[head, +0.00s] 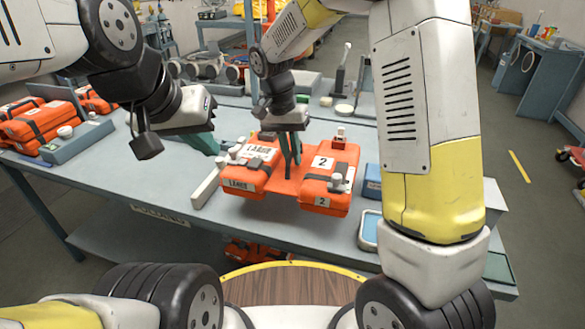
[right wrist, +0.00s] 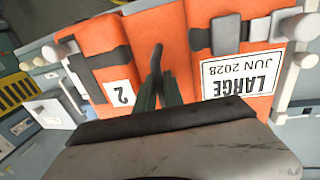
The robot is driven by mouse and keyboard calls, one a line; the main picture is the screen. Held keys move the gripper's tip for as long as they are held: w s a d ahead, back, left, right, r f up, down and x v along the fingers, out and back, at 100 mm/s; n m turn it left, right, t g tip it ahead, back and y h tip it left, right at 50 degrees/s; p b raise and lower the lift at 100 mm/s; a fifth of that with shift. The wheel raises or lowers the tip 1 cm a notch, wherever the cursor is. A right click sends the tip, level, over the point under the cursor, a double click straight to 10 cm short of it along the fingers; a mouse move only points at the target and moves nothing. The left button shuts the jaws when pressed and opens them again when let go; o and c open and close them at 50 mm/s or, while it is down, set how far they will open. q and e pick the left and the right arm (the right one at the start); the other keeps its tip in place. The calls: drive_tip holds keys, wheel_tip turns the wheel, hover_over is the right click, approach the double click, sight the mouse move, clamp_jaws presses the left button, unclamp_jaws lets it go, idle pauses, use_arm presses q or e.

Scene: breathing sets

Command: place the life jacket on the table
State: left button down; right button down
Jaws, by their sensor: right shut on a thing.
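The orange life jacket (head: 285,188) has two padded halves with black straps, white toggles and labels "2" and "LARGE". It is at the front middle of the table (head: 130,185); I cannot tell whether its underside touches the top. My right gripper (head: 291,160) is above the jacket, its green fingers shut on the strip between the halves. In the right wrist view the fingers (right wrist: 155,85) sit between the halves of the jacket (right wrist: 245,60). My left gripper (head: 205,142) is empty, left of and behind the jacket; its finger gap is unclear.
Several folded orange life jackets (head: 38,122) lie at the table's left, beside a grey-blue tray (head: 75,142). A white bar (head: 205,188) lies left of the held jacket. A blue box (head: 371,182) and a blue tray (head: 368,232) are to its right. More orange gear (head: 255,252) shows below the table.

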sight(290, 171)
wheel_tip(290, 171, down, 8)
idle(0.5)
drive_tip(key=c, duration=1.5)
unclamp_jaws()
drive_tip(key=shift+o, duration=0.2)
